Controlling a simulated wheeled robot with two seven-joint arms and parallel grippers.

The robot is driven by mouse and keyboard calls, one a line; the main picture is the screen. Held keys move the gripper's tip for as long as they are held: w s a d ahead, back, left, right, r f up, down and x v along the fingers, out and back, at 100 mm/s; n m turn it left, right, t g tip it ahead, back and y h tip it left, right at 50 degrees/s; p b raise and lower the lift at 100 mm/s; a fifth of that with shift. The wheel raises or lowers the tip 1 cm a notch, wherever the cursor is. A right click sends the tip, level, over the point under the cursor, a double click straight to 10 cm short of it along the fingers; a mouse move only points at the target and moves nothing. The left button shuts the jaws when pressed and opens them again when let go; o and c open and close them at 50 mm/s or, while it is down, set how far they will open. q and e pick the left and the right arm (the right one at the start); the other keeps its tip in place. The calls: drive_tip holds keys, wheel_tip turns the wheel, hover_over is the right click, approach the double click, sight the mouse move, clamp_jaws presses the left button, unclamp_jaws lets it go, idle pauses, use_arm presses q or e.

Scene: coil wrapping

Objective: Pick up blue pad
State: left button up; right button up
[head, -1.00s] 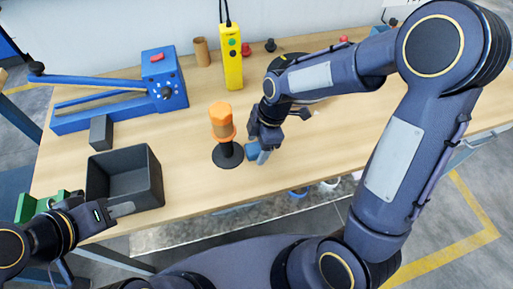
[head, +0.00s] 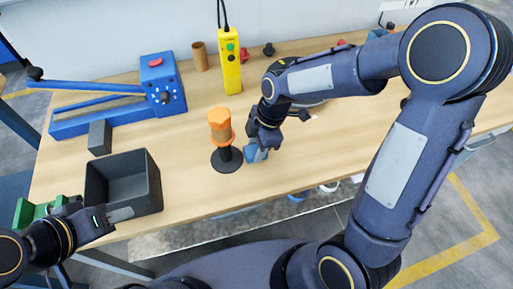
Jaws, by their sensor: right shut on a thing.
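The blue pad (head: 254,154) is between the fingers of my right gripper (head: 258,147), just right of the black stand (head: 227,159). My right gripper is shut on it; its fingers partly hide the pad. Whether the pad touches the table I cannot tell. An orange coil (head: 220,125) sits upright on the black stand. My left gripper (head: 118,214) is at the lower left, by the front of the dark grey bin (head: 125,205); whether it is open I cannot tell.
A blue lever machine (head: 162,84) with a red button stands at the back left. A grey block (head: 100,137) lies in front of it. A yellow pendant (head: 231,68) and a brown tube (head: 200,56) stand at the back. A green part (head: 30,212) is left of the bin.

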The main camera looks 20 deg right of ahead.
drive_tip(key=s+r+b, duration=0.1)
drive_tip(key=s+r, duration=1.1)
drive_tip(key=s, duration=0.2)
drive_tip(key=shift+a, duration=0.45)
